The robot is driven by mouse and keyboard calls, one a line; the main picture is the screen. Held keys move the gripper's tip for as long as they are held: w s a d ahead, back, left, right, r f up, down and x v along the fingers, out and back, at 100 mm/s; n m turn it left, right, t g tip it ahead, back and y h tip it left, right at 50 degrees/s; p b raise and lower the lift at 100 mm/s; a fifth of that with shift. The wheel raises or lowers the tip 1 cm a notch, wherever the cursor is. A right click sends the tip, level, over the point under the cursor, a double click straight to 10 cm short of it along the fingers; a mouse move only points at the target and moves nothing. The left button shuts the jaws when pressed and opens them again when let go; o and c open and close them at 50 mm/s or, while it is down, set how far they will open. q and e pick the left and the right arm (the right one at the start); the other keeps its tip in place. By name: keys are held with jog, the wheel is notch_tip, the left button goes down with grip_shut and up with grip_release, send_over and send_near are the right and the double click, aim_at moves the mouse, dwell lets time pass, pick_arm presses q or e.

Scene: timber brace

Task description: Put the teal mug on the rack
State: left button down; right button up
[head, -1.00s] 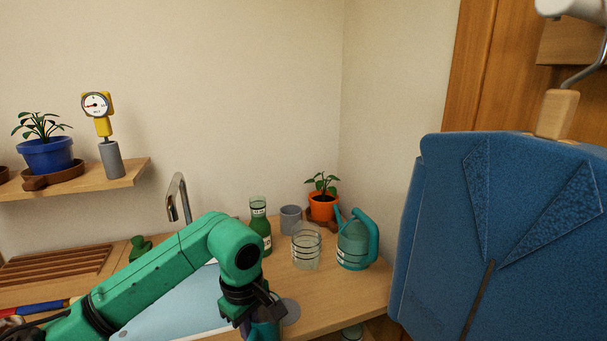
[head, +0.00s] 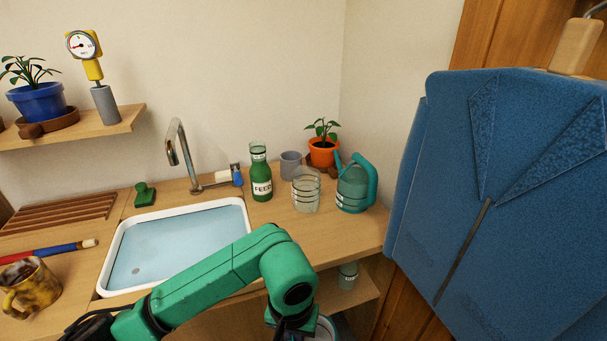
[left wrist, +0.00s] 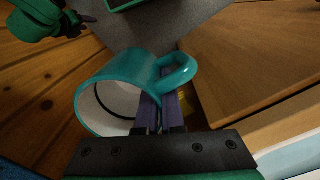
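The teal mug (left wrist: 118,78), pale inside, is tilted on its side in the left wrist view, its opening toward the lower left. My left gripper (left wrist: 162,102) has its purple fingers close together at the handle side and is shut on the mug, though the exact contact is partly hidden. In the head view my left gripper (head: 290,330) is at the bottom edge, in front of the counter, its fingertips cut off. The slatted wooden rack (head: 60,212) lies on the counter at the left. What looks like my right gripper (left wrist: 78,22) is small at the wrist view's top left; its opening is unclear.
A water-filled sink (head: 180,245) with a tap (head: 178,150) sits right of the rack. A yellow-brown mug (head: 32,287) and a red-blue handled tool (head: 50,250) lie before the rack. A green bottle (head: 261,175), glass (head: 306,190) and watering can (head: 353,185) stand at right. A blue jacket (head: 500,190) hangs at far right.

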pick_arm(q)
jog(key=w+a+f+n, duration=0.2)
jog(key=a+f, duration=0.1)
jog(key=a, duration=1.2)
pick_arm(e)
jog(key=s+d+f, duration=0.3)
jog(key=s+f, duration=0.6)
jog(key=s, duration=0.3)
pick_arm(q)
notch_tip(320, 180, up, 7)
jog(key=p, duration=0.7)
jog(key=shift+w+r, duration=0.15)
pick_arm(e)
notch_tip(320, 180, up, 8)
jog(key=shift+w+a+f+n, duration=0.15)
jog(key=shift+f+n, duration=0.05)
jog(key=shift+n, duration=0.1)
pick_arm(q)
jog(key=shift+a, duration=0.1)
jog(key=shift+w, duration=0.1)
